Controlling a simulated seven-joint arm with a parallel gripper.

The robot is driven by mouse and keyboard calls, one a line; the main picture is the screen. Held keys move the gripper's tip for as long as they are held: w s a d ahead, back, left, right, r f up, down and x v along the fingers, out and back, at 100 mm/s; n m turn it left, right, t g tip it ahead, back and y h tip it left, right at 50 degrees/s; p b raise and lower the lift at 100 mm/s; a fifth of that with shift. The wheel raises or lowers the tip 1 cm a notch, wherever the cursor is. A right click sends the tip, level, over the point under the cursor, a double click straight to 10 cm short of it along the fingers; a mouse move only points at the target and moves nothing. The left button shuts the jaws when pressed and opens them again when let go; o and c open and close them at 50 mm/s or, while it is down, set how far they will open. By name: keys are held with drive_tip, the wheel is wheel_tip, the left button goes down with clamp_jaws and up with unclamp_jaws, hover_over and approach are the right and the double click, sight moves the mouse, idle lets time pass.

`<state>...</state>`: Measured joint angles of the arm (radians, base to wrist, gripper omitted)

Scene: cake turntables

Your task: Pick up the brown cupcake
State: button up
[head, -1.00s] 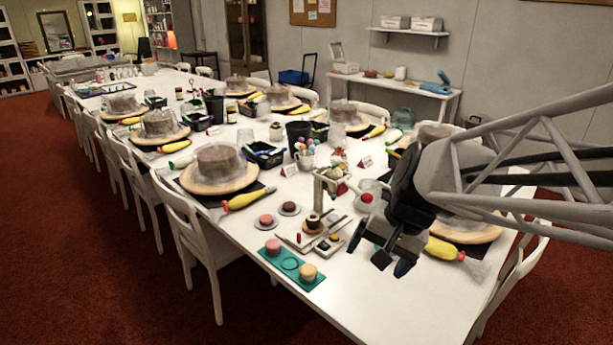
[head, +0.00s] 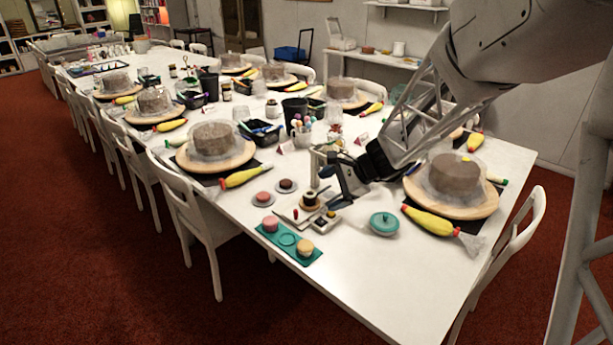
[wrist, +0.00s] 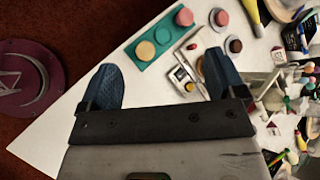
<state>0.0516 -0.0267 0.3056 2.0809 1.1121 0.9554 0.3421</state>
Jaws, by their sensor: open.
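The brown cupcake (head: 287,184) sits on a small pale saucer near the front left part of the white table, behind a pink cupcake (head: 263,197) on its own saucer. In the wrist view, the brown cupcake (wrist: 235,45) is at the upper right, beyond the right fingertip. My gripper (head: 343,178) is above the table, to the right of the brown cupcake and apart from it. In the wrist view, the blue fingers of my gripper (wrist: 160,64) are spread wide with nothing between them.
A teal tray (head: 287,239) holds a pink and a tan cupcake. A small stand with a dark-topped item (head: 310,200) lies between my gripper and the cupcakes. The front table corner is clear.

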drive_tip(key=w+f+m+t+y, duration=0.2)
drive_tip(key=w+f+m, duration=0.4)
drive_tip(key=w+f, duration=0.45)
drive_tip(key=m+t, duration=0.4)
drive_tip(key=m, duration=0.2)
approach(315, 197)
drive_tip(key=x, duration=0.3)
drive_tip(key=shift+s+a+r, duration=0.1)
drive_tip(key=shift+g, duration=0.3)
drive_tip(key=shift+x, duration=1.3)
drive_tip(key=shift+a, duration=0.1)
drive_tip(key=shift+w+x, duration=0.25)
drive_tip(key=shift+x, duration=2.25)
drive_tip(key=c, duration=1)
